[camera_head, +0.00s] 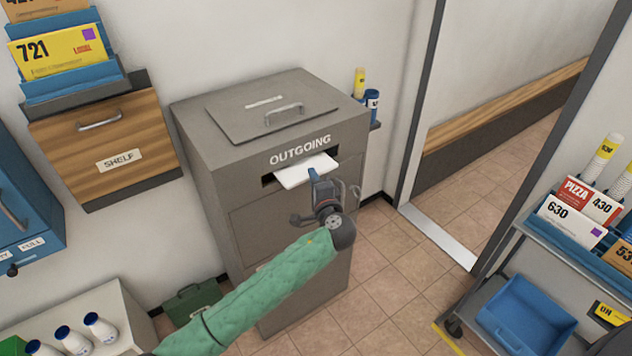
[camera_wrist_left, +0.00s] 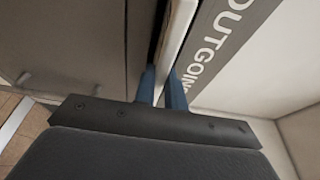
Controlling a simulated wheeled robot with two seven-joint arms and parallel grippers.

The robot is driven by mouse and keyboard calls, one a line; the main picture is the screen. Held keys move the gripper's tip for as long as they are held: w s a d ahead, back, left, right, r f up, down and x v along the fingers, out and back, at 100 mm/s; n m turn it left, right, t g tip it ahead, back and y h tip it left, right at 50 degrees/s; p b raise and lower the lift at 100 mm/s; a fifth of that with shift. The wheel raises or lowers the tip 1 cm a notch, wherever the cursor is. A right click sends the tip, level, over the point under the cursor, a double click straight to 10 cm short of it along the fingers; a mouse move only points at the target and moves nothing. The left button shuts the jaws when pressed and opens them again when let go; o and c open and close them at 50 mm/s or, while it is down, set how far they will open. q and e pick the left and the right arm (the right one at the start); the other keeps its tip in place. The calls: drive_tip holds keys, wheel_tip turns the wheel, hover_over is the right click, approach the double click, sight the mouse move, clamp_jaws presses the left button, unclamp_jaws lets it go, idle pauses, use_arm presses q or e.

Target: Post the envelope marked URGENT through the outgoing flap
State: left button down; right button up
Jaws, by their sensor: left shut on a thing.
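A white envelope (camera_head: 306,171) is at the slot of the grey outgoing box (camera_head: 215,170), its far edge at the dark opening under the word OUTGOING. My left gripper (camera_head: 313,177) is shut on its near edge, in front of the box. In the left wrist view the blue fingers (camera_wrist_left: 162,90) pinch the envelope (camera_wrist_left: 177,40), which shows edge-on beside the OUTGOING lettering. How far it is inside the slot is hard to tell. No URGENT mark is readable on it. My right gripper is not in view.
A trolley (camera_head: 500,262) with envelopes and a blue tray (camera_head: 528,312) stands at the right. A wooden shelf box (camera_head: 105,150) hangs left of the outgoing box. A green box (camera_head: 192,300) sits on the floor beside it.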

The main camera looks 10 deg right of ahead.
sight(302, 165)
use_arm(q)
drive_tip(key=shift+w+a+b, duration=0.2)
drive_tip(key=shift+w+a, duration=0.15)
drive_tip(key=shift+w, duration=0.55)
drive_tip(key=shift+w+a+b, duration=0.15)
drive_tip(key=shift+w+a, duration=0.15)
drive_tip(key=shift+w, duration=0.65)
drive_tip(key=shift+w+a+b, duration=0.2)
drive_tip(key=shift+w+a, duration=0.15)
drive_tip(key=shift+w, duration=0.55)
drive_tip(key=c, duration=1.4)
unclamp_jaws()
drive_tip(key=shift+s+d+f, duration=0.25)
drive_tip(key=shift+s, duration=0.35)
drive_tip(key=shift+s+d, duration=0.25)
drive_tip(key=shift+s, duration=0.4)
drive_tip(key=shift+s+d, duration=0.2)
drive_tip(key=shift+s, duration=0.4)
drive_tip(key=shift+s+d+r, duration=0.1)
drive_tip(key=shift+s+d, duration=0.1)
drive_tip(key=shift+s, duration=0.25)
drive_tip(key=shift+s+d+r+p, duration=0.1)
drive_tip(key=shift+s+d+p, duration=0.2)
drive_tip(key=shift+s, duration=0.7)
drive_tip(key=shift+s+d+r+p, duration=0.1)
drive_tip(key=shift+s+d, duration=0.25)
drive_tip(key=shift+s, duration=0.6)
